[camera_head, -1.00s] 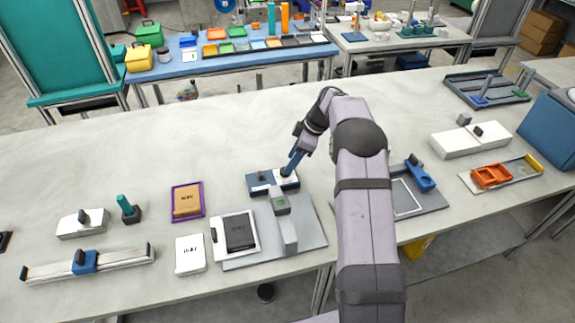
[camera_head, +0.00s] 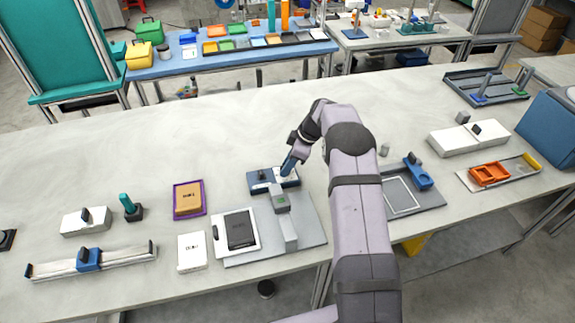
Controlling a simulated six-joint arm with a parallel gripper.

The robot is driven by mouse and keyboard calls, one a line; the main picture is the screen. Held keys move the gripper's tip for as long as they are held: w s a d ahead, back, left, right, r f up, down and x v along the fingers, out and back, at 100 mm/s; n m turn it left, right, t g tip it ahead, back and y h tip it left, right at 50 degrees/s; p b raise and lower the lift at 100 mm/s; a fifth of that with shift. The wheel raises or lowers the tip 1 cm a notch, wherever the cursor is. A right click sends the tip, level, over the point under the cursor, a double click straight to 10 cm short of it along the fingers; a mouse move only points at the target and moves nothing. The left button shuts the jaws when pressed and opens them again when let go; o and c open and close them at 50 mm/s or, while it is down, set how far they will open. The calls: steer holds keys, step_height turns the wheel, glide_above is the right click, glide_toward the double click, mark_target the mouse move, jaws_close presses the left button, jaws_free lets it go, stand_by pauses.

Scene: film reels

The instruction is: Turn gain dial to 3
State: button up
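A low dark-blue box (camera_head: 259,187) with white patches on top stands near the middle of the table, just behind a grey stand. It may carry the gain dial, but its labels are too small to read and a dial there is not clearly visible. My gripper (camera_head: 288,167) reaches down from the right, its blue fingers over the right part of this box. The fingers hide what is under them. I cannot tell whether they touch it, or whether they are open or shut.
The grey stand (camera_head: 289,231) rises close in front, beside a white-framed dark panel (camera_head: 240,230). A brown block in a purple tray (camera_head: 188,212) lies to the left. White boxes with black knobs stand at left (camera_head: 70,224) and right (camera_head: 455,143).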

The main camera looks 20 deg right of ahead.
steer(key=shift+f+m+b, duration=0.1)
steer(key=shift+m+b, duration=0.3)
steer(key=shift+b, duration=0.1)
steer(key=shift+m+t, duration=0.3)
steer(key=shift+m, duration=0.1)
steer(key=o, duration=1.1)
steer(key=shift+c, duration=0.2)
steer(key=b+v, duration=0.3)
steer(key=v, duration=0.4)
steer(key=shift+r, duration=0.3)
steer(key=shift+s+a, duration=0.1)
